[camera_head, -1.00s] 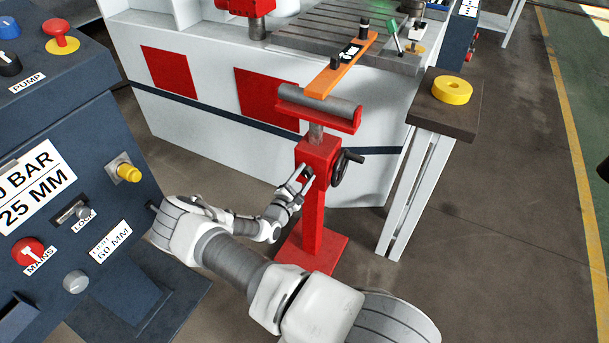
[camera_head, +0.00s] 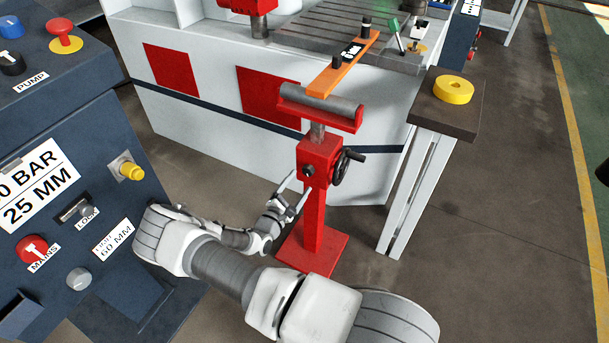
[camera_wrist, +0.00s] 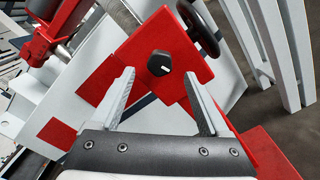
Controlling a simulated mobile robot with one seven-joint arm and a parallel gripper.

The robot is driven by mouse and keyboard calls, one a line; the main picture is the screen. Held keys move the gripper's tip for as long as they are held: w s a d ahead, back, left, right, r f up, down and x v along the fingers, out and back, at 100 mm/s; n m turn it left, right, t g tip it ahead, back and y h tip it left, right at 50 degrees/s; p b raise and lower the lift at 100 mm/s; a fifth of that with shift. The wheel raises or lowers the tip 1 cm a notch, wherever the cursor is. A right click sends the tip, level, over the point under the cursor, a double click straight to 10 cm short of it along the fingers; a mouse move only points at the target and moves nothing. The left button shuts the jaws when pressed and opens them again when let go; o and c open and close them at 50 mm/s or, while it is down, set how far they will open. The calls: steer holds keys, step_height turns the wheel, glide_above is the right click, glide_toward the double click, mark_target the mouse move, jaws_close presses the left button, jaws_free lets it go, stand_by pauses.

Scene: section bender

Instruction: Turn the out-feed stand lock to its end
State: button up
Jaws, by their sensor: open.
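The out-feed stand (camera_head: 314,205) is a red post with a roller on top, and it stands on a red base plate. Its lock, a small black knob (camera_head: 308,171), sits on the near face of the red block. In the wrist view the knob (camera_wrist: 160,63) shows a white mark pointing right and slightly down. My gripper (camera_head: 298,184) is open and empty, just in front of and below the knob. In the wrist view its two fingertips (camera_wrist: 158,76) are wide apart, on either side of the knob and not touching it.
A black handwheel (camera_head: 341,168) sticks out on the right of the stand's block. An orange bar (camera_head: 340,66) lies above the roller. A control console (camera_head: 50,190) stands at left.

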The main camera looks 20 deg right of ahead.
steer(key=v, duration=1.2)
steer(key=shift+p, duration=0.4)
steer(key=shift+s, duration=0.1)
steer(key=s+d+r+m+g+y+p, duration=0.1)
steer(key=s+r+m+g+y, duration=0.2)
steer(key=r, duration=0.6)
steer(key=s+r+m+g+p, duration=0.2)
steer(key=r+m+g, duration=0.35)
steer(key=r, duration=0.35)
steer(key=s+d+r+m+g+y+p, duration=0.1)
steer(key=s+r+m+g+y, duration=0.2)
steer(key=r, duration=0.6)
steer(key=s+a+r+m+t+y+p, duration=0.1)
steer(key=s+r+t+y, duration=0.1)
steer(key=s+r, duration=0.2)
steer(key=s+a+r+m+t+y+p, duration=0.2)
steer(key=s+r, duration=0.3)
steer(key=r, duration=0.6)
steer(key=s+a+r+m+t+y+p, duration=0.1)
steer(key=s+r+y, duration=0.3)
steer(key=r, duration=0.4)
steer(key=shift+s+a+r+m+t+p, duration=0.25)
steer(key=shift+s+a+m+t+p, duration=0.1)
steer(key=shift+s+m+t, duration=0.3)
